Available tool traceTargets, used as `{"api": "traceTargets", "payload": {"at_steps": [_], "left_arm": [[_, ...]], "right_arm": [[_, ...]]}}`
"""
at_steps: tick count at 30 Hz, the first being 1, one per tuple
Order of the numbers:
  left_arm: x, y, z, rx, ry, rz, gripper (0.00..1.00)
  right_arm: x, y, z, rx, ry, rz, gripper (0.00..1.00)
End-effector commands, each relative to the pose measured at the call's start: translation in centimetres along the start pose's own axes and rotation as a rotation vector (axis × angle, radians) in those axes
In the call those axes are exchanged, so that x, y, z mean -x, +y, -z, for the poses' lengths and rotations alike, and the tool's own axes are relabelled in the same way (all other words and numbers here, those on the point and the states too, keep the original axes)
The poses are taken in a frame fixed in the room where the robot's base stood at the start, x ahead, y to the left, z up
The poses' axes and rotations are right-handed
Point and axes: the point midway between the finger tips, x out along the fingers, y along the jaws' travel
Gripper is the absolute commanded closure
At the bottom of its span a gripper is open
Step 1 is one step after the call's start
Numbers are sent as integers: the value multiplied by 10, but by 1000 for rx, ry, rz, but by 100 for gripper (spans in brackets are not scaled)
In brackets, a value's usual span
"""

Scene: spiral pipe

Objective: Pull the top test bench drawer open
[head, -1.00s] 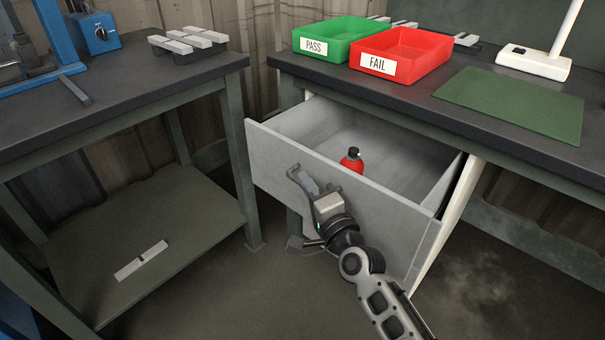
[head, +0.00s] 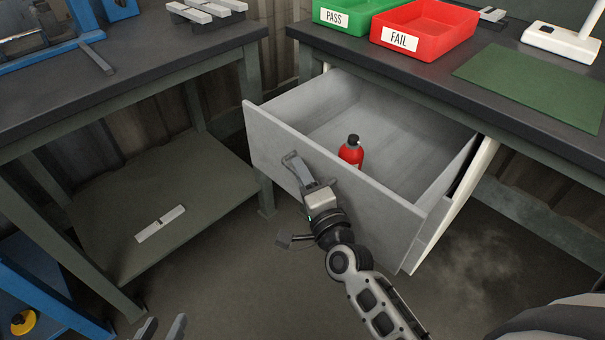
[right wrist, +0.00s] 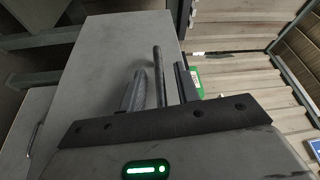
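The top drawer (head: 345,193) of the grey test bench stands pulled well out, its inside showing. A red bottle (head: 350,153) with a black cap stands in it. My right gripper (head: 295,168) is at the drawer's handle. In the right wrist view, the dark handle bar (right wrist: 159,75) lies between the two fingers of my right gripper (right wrist: 160,88), with a gap on each side. The drawer's front (right wrist: 110,60) fills much of that view. My left gripper (head: 163,327) shows at the bottom edge of the head view, fingers apart and empty.
A green PASS bin (head: 345,15), a red FAIL bin (head: 425,30) and a green mat (head: 535,85) are on the bench top. A second table with a lower shelf (head: 105,225) stands at the left. The floor before the drawer is clear.

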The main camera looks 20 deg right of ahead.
Motion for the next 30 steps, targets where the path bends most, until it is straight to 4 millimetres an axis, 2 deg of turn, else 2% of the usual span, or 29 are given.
{"api": "traceTargets", "payload": {"at_steps": [7, 11, 14, 24, 30], "left_arm": [[0, 0, 0, -3, -2, 0, 64], [0, -1, 0, -7, -2, -1, 64], [1, -1, 1, -11, -1, 0, 64], [1, -1, 2, -13, 3, 1, 64], [1, -1, 2, -12, 3, 0, 64]], "right_arm": [[1, 0, 0, 1, 0, 0, 68], [12, 1, 0, 2, -1, -2, 68], [31, 1, 0, 3, -2, -4, 68], [113, 1, 0, 1, -4, -5, 68], [146, 1, 0, 2, -2, -3, 68]]}}
